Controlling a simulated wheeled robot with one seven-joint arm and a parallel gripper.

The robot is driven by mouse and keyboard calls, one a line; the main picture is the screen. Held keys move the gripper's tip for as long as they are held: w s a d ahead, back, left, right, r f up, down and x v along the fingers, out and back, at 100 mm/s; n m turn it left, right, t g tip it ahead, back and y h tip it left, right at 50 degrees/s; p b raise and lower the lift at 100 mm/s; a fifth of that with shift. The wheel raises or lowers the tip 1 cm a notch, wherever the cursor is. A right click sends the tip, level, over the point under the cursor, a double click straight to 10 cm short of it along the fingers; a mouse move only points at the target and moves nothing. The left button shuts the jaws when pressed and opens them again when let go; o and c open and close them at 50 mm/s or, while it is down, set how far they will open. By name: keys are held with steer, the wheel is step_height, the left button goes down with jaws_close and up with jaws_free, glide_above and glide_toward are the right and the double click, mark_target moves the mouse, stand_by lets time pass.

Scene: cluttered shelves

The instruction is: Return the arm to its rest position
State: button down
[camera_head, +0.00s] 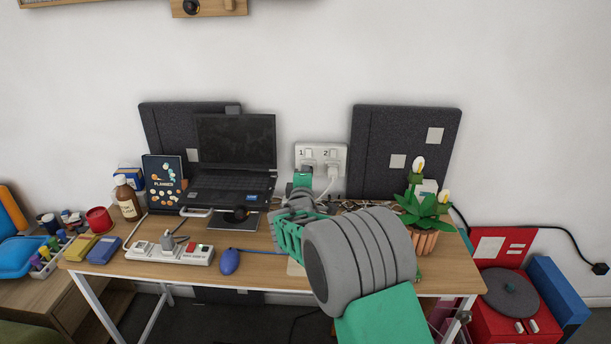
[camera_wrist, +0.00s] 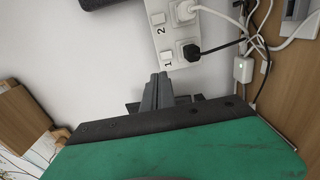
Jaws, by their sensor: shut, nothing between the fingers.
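My gripper (camera_head: 303,180) is in front of the wall at the back of the desk, just below a white wall socket plate (camera_head: 321,158). In the wrist view my gripper's fingers (camera_wrist: 158,92) are together and nothing shows between them. The socket plate (camera_wrist: 178,37) with switches marked 1 and 2 is just beyond the fingertips there. A black plug (camera_wrist: 192,52) and a white plug (camera_wrist: 186,11) sit in it. My grey and green arm reaches over the desk from the lower right and hides part of the desk top. Whether the fingers touch the plate cannot be told.
The desk (camera_head: 262,268) holds an open laptop (camera_head: 235,155), a power strip (camera_head: 170,253), a blue mouse (camera_head: 229,261), a brown bottle (camera_head: 127,198) and a potted plant (camera_head: 425,215). Dark panels (camera_head: 405,150) stand against the wall. A red record player (camera_head: 510,300) is at right.

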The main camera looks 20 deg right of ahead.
steer(key=shift+s, duration=0.3)
steer(key=s+a+m+g+y+p, duration=0.2)
steer(key=s+a+m+g+p, duration=0.1)
steer(key=s, duration=1)
steer(key=s+a+r+m+g+y+p, duration=0.1)
steer(key=s+a+m+g+p, duration=0.3)
steer(key=s, duration=0.9)
steer(key=s+a+r+m+g+y+p, duration=0.1)
steer(key=s+a+m+g+y+p, duration=0.2)
steer(key=s, duration=1)
steer(key=m+g, duration=0.3)
steer(key=shift+s+a+m, duration=0.3)
steer(key=shift+a, duration=0.1)
